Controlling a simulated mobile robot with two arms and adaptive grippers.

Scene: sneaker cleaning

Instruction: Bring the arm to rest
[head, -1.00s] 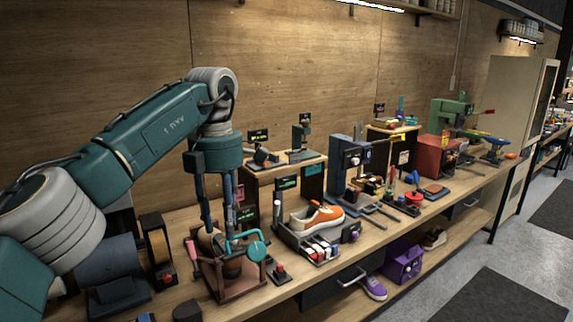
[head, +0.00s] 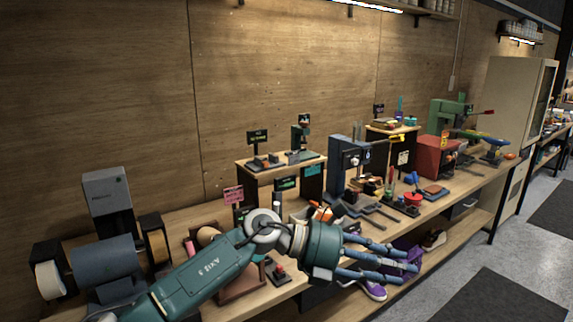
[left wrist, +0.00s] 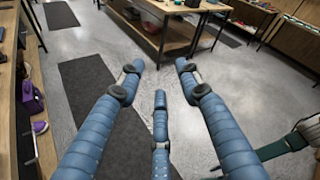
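My left arm comes in low from the left in the head view, and its three-fingered gripper (head: 392,262) hangs out past the bench's front edge, pointing right. In the left wrist view the blue fingers of this gripper (left wrist: 160,80) are spread apart with nothing between them, above the grey floor. The orange sneaker (head: 322,212) is on the bench behind the wrist and mostly hidden by it. The right gripper is not clearly seen; a dark teal part at the right edge of the left wrist view may be mine.
The workbench (head: 180,216) carries a grinder-like machine (head: 103,260), a raised wooden stand (head: 250,166), a blue press (head: 340,170) and a red box (head: 436,158). A purple shoe (head: 374,290) is on the lower shelf. The floor (head: 450,262) at right is open, with dark mats.

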